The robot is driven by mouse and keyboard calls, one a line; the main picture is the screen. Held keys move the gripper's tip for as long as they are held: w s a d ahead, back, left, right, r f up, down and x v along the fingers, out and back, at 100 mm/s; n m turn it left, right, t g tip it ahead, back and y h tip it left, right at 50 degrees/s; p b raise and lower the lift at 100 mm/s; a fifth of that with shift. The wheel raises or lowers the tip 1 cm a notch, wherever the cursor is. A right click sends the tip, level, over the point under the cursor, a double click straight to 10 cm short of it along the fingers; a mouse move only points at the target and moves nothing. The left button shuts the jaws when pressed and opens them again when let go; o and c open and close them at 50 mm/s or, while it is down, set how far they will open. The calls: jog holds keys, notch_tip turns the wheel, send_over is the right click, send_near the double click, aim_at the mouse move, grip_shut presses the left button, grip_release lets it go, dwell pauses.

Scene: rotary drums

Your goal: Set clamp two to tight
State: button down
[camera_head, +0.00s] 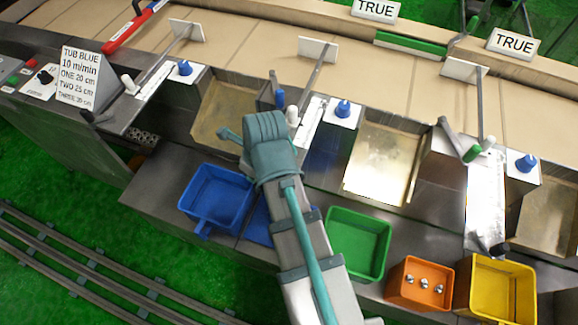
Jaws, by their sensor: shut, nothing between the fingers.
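No clamp carries a readable number, so I cannot tell for sure which is clamp two. Three stations along the conveyor each have a blue knob on a white block: left (185,68), middle (344,109) and right (527,162). My teal gripper (230,136) is just below and left of these, over the front of the machine. It is shut and empty, its fingers largely hidden by the wrist. I cannot tell whether it touches anything.
A sign (79,80) at left reads "TUB BLUE 10 m/min ONE 20 cm TWO 25 cm THREE 20 cm". A blue tub (216,197), green tub (359,238), orange tub (420,283) with metal balls and yellow tub (496,289) line the front shelf. Rails (80,265) run lower left.

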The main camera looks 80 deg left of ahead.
jog(key=shift+s+a+r, duration=0.1)
jog(key=w+d, duration=0.1)
jog(key=d, duration=0.4)
jog(key=s+b+v, duration=0.1)
jog(key=b+v, duration=0.2)
jog(key=v, duration=0.6)
jog(key=shift+r, duration=0.45)
jog(key=shift+w, duration=0.1)
